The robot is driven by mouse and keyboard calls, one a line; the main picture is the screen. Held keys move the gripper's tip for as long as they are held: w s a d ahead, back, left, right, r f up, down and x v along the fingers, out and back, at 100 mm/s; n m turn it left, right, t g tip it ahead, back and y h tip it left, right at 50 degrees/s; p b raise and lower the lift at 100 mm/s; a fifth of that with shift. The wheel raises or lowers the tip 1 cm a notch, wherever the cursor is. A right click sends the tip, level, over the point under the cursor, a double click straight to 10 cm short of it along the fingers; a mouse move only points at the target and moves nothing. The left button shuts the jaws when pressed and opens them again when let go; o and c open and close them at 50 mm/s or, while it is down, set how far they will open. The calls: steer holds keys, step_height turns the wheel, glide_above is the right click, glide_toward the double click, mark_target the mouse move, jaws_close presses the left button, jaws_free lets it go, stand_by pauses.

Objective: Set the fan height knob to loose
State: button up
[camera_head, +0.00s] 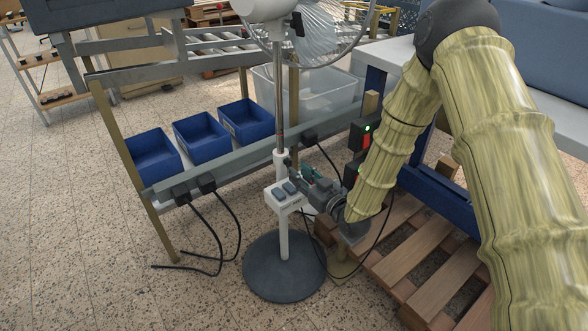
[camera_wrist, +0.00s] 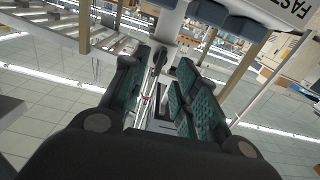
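The standing fan has a white pole (camera_head: 283,235), a white head (camera_head: 262,8) and a white control box (camera_head: 284,196) with dark buttons. A small dark knob (camera_head: 288,163) is on the pole just above the box. My gripper (camera_head: 306,178) is beside the pole, on the right of the knob. In the wrist view, my gripper (camera_wrist: 157,72) has its teal-padded fingers apart. A thin dark part (camera_wrist: 158,60), seemingly the knob, shows between the fingertips. I cannot tell whether a finger touches it. The knob's setting is not readable.
The round grey fan base (camera_head: 285,268) stands on the speckled floor. Behind the pole runs a grey rail with plugs and black cables (camera_head: 215,228). Blue bins (camera_head: 202,138) and a clear crate (camera_head: 330,92) are beyond. A wooden pallet (camera_head: 405,258) lies at right. Floor at left is free.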

steer(key=v, duration=0.7)
steer(key=shift+s, duration=0.15)
steer(key=shift+d, duration=0.1)
steer(key=s+d+f+m+g+h, duration=0.2)
steer(key=s+d+f+g+h, duration=0.15)
steer(key=s+f, duration=0.55)
steer(key=s+d+f+m+g+h, duration=0.2)
steer(key=s+d+f+g, duration=0.15)
steer(key=s+f, duration=0.55)
steer(key=s+d+f+m+g+h, duration=0.2)
steer(key=s+d+f+g+h, duration=0.15)
steer(key=s+f, duration=0.5)
steer(key=s+d+f+m+g+h, duration=0.1)
steer(key=s+d+g, duration=0.1)
steer(key=s, duration=0.5)
steer(key=s+d+f+m+g, duration=0.1)
steer(key=s+d+g, duration=0.15)
steer(key=s, duration=0.55)
step_height(320, 180, up, 21)
steer(key=p, duration=2.1)
steer(key=shift+d+h, duration=0.2)
steer(key=shift+h, duration=0.1)
